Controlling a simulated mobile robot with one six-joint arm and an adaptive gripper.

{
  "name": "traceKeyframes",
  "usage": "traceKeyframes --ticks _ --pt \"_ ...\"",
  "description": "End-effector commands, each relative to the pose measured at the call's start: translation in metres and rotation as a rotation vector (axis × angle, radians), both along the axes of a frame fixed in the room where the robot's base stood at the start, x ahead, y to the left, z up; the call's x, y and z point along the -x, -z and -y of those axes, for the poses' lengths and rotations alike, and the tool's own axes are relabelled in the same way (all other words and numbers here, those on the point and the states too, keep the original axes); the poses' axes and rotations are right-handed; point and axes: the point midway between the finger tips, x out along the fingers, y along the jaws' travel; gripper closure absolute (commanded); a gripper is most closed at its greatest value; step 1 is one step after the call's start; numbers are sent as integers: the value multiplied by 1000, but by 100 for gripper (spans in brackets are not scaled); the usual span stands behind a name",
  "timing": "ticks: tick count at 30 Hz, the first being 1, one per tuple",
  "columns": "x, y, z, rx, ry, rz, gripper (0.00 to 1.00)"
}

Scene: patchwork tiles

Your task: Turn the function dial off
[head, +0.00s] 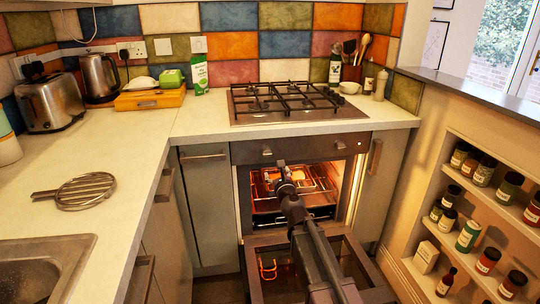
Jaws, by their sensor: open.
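The oven's dark control panel (300,149) sits below the hob. It carries a left dial (267,151) and a right dial (340,145). I cannot tell which one is the function dial, and their markings are too small to read. My gripper (282,168) is in front of the oven opening, a little below and right of the left dial in the picture. It looks apart from both dials and holds nothing that I can see. The oven (305,190) is lit orange inside, with a rack in it.
The oven door (275,291) hangs open and low beneath my arm. A gas hob (290,101) is above the panel. Grey cabinets (206,205) flank the oven. A spice shelf (484,205) lines the right wall. A round wire trivet (85,190) lies on the left counter.

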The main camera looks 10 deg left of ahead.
Motion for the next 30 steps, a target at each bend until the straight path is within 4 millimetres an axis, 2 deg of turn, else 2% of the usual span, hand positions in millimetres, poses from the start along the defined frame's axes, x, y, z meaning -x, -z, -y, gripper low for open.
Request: traceKeyframes --ticks 5,11,30 --pt "-3 0 -2 2 -1 0 13" --pt "-18 0 -7 2 -2 0 13" --pt "-105 0 -39 2 -3 0 13"
